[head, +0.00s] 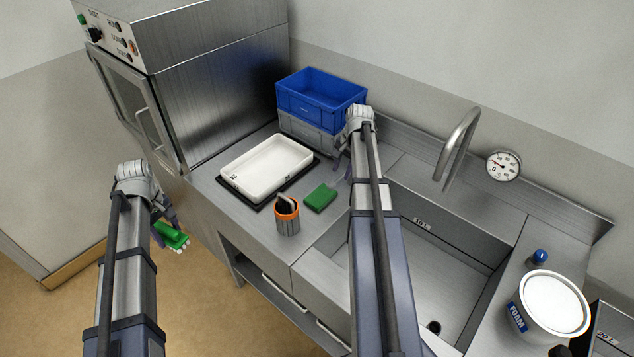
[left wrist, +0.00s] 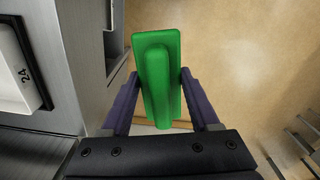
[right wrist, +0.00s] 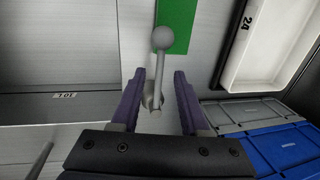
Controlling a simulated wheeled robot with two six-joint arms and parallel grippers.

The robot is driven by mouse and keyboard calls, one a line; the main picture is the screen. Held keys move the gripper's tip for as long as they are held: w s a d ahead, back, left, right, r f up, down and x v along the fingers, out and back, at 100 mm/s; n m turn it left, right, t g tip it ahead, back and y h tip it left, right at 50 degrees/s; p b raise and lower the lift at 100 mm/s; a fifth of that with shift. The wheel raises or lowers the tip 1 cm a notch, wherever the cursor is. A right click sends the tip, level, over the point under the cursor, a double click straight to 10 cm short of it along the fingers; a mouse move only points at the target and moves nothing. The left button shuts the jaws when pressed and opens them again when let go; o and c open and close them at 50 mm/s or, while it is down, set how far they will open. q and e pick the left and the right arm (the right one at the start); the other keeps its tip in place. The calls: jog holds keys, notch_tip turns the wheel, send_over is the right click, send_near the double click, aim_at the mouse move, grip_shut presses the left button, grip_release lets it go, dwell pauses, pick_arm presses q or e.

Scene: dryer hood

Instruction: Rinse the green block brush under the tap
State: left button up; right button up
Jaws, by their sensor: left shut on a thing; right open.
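The green block brush (head: 174,240) is in my left gripper (head: 172,228), out over the floor left of the counter, with pale bristles below. In the left wrist view the brush (left wrist: 157,75) sits between both fingers. My right gripper (head: 340,168) is open over the counter at the sink's back left. In the right wrist view a grey ball-topped lever (right wrist: 162,40) stands between or just beyond its fingers; I cannot tell whether they touch it. The tap (head: 460,143) is a bent grey spout behind the sink (head: 455,285). No water shows; my right arm covers part of the sink.
A flat green pad (head: 320,198) lies near the orange-rimmed cup (head: 287,222). A white tray (head: 266,190) sits on a black mat. A blue crate (head: 318,98) stands on a grey crate (head: 306,132). A foam tub (head: 553,305) and blue knob (head: 541,256) are right.

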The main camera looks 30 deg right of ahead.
aim_at(342, 177)
pick_arm(q)
jog(key=shift+f+b, duration=0.85)
jog(key=shift+f, duration=0.5)
pick_arm(e)
jog(key=shift+w+a+f, duration=0.1)
jog(key=shift+w+f, duration=0.05)
jog(key=shift+f, duration=0.55)
jog(key=shift+w+f, duration=0.15)
jog(key=shift+f, duration=0.55)
jog(key=shift+c, duration=0.4)
grip_shut()
